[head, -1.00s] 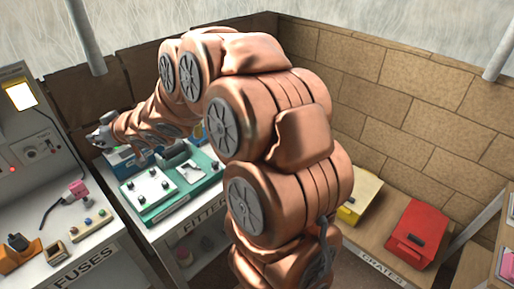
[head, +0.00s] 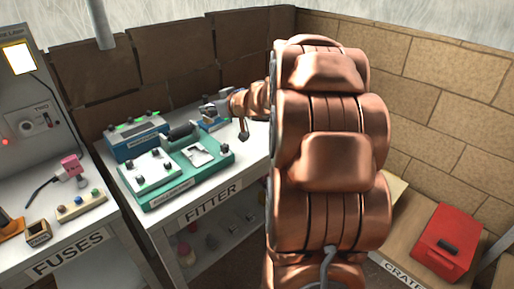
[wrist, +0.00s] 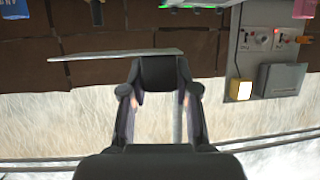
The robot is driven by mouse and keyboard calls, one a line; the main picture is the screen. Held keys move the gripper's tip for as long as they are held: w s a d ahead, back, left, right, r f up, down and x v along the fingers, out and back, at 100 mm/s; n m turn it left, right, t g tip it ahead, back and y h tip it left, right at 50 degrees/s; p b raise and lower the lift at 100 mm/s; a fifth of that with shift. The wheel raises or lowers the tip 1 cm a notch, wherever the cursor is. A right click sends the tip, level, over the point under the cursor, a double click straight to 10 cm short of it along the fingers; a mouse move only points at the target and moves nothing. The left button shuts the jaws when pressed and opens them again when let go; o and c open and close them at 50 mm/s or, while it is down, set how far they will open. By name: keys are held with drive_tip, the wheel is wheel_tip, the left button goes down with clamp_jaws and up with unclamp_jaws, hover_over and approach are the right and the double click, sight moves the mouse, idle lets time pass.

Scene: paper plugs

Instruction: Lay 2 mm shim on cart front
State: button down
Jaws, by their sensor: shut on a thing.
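In the wrist view my gripper (wrist: 160,75) is shut on one end of a thin, flat grey strip, which looks like the shim (wrist: 105,56). The strip sticks out to the left of the fingers, almost level in the picture. No thickness marking can be read on it. In the head view my gripper (head: 221,104) shows small and grey above the back of the FITTER bench (head: 240,172), partly hidden by my copper arm. The strip cannot be made out there. I cannot identify a cart or its front in either view.
The FITTER bench holds a teal tray (head: 160,199) and a blue box (head: 137,137). The FUSES bench (head: 75,238) stands left, with a pink plug (head: 71,166). A red crate (head: 446,239) sits at right. Brown panels and a block wall close in the back.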

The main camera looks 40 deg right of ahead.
drive_tip(key=s+d+f+m+h+b, duration=0.1)
drive_tip(key=s+d+f+h+b, duration=0.1)
drive_tip(key=s+d+f+b, duration=1.05)
drive_tip(key=x, duration=0.4)
drive_tip(key=d+r+x, duration=0.1)
drive_tip(key=x, duration=0.3)
drive_tip(key=w+r+x, duration=0.1)
drive_tip(key=x, duration=0.4)
drive_tip(key=shift+s+d+r+p, duration=0.1)
drive_tip(key=shift+d+r+p, duration=0.15)
drive_tip(key=shift+p, duration=0.15)
drive_tip(key=shift+x, duration=1)
drive_tip(key=shift+f+b, duration=0.65)
drive_tip(key=shift+f, duration=0.9)
drive_tip(key=shift+f, duration=0.15)
drive_tip(key=c, duration=0.9)
unclamp_jaws()
